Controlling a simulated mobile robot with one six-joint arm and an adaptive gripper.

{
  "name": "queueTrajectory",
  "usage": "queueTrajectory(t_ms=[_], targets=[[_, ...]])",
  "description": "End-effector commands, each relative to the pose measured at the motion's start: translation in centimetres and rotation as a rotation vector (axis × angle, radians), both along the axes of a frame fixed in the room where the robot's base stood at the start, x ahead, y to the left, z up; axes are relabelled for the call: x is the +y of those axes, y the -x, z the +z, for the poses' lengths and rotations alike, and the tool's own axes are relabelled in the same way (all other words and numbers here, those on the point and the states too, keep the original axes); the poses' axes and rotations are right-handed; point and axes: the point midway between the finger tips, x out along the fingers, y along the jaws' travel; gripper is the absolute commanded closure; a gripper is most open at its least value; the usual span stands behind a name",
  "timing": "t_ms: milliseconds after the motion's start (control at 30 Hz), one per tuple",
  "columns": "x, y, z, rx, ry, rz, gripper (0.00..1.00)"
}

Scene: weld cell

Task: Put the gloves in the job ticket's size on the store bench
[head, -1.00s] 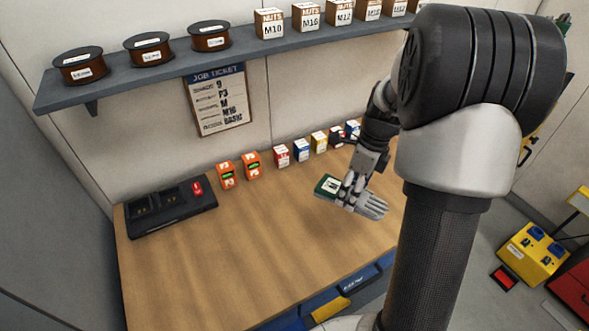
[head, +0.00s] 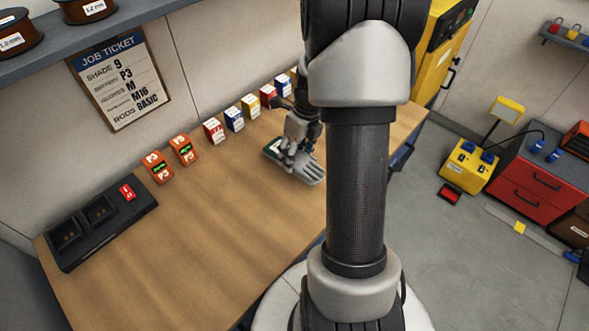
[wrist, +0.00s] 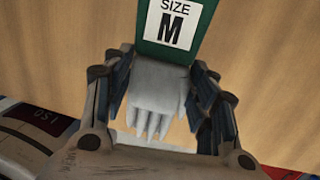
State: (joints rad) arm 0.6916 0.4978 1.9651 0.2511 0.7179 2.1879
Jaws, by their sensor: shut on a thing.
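My gripper (head: 291,151) is shut on a pair of grey gloves (head: 309,171) with a dark green cuff card, over the right part of the wooden bench (head: 190,235). In the wrist view the gloves (wrist: 158,92) sit between the fingers, and the card reads SIZE M. I cannot tell whether the gloves touch the bench top. The job ticket (head: 121,82) hangs on the wall behind the bench. Its gloves line appears to read M.
Several small boxes (head: 234,118) line the back edge. The bench's front middle is clear. A yellow unit (head: 468,167) and a red cabinet (head: 535,190) stand right.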

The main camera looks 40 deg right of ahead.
Motion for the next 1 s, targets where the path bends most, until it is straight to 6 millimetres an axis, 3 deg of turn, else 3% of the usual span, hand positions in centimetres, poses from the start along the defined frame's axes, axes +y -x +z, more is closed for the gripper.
queueTrajectory(t_ms=[233, 433, 800, 833, 1000], targets=[[0.0, 0.0, -1.9, -0.001, 0.000, -0.001, 0.79], [0.0, 0.0, -5.0, 0.000, -0.001, 0.000, 0.79], [0.0, -0.1, -5.4, -0.001, 0.001, 0.000, 0.79], [0.0, 0.0, -5.3, -0.001, 0.001, 0.000, 0.45], [0.0, 0.0, -5.3, -0.001, 0.000, 0.000, 0.34]])
